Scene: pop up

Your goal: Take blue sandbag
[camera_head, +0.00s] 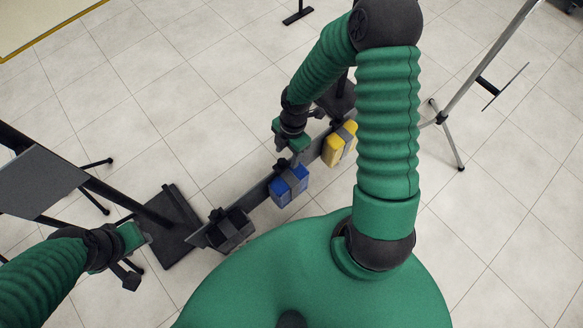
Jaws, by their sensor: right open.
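The blue sandbag (288,186) hangs at the dark horizontal bar in front of me, between a black bag and a yellow bag. It is a blue block with a dark strap across its middle. My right gripper (290,158) is open just above the blue sandbag, near its top. Whether it touches the bag I cannot tell. My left gripper (138,262) is at the lower left, well apart from the bags, and its jaw opening is not clear.
A black sandbag (231,231) and a yellow sandbag (340,144) hang on the same bar (258,192). A dark stand base (166,226) is on the left. A tripod stand (447,117) is on the right. The tiled floor beyond the bar is largely clear.

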